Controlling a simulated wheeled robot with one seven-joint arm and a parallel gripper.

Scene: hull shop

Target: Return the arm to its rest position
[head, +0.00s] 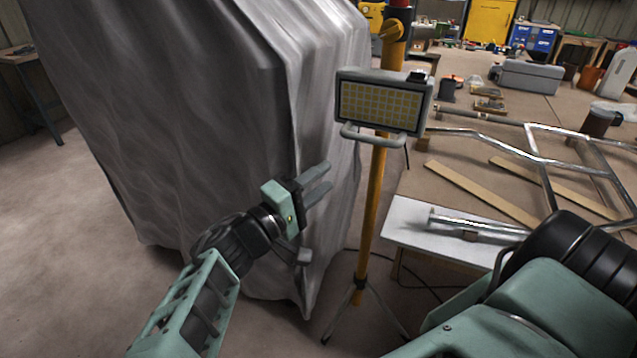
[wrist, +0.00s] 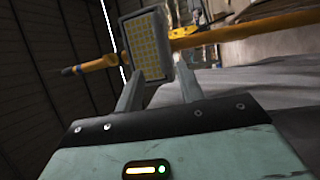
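My gripper (head: 318,184) is at the end of my green and black arm, in the middle of the head view. Its two grey fingers are apart with nothing between them, so it is open and empty. It is in front of a large form under grey sheeting (head: 200,120), close to its right edge; I cannot tell whether it touches. In the wrist view the fingers (wrist: 160,92) stand spread, with the work lamp (wrist: 146,48) seen beyond them.
The work lamp (head: 382,104) stands on a yellow pole (head: 370,215) with tripod legs, just right of my gripper. A workbench (head: 440,185) with metal tubing (head: 545,165) and wood strips is at the right. Open floor (head: 70,240) lies at the left.

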